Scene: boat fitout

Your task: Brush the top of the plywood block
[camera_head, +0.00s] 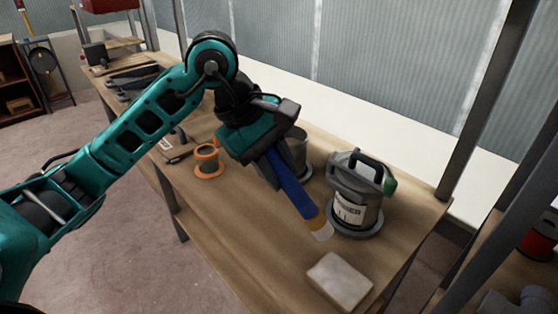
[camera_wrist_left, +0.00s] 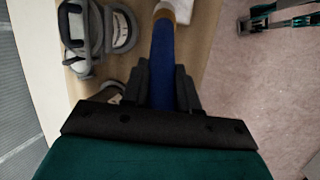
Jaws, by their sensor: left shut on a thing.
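A pale plywood block (camera_head: 340,280) lies flat near the front right corner of the wooden bench; its edge also shows at the top of the left wrist view (camera_wrist_left: 184,10). My left gripper (camera_head: 270,168) is shut on a brush with a blue handle (camera_head: 290,188). The handle also shows between the fingers in the left wrist view (camera_wrist_left: 162,62). The brush slants down to the right, and its pale bristles (camera_head: 322,232) are near the block, apart from it in the picture. I cannot tell their exact height.
A grey canister with a black handle and label (camera_head: 352,200) stands just behind the brush tip. A grey container (camera_head: 298,150) is partly hidden behind the gripper. The bench's front left part (camera_head: 225,215) is clear.

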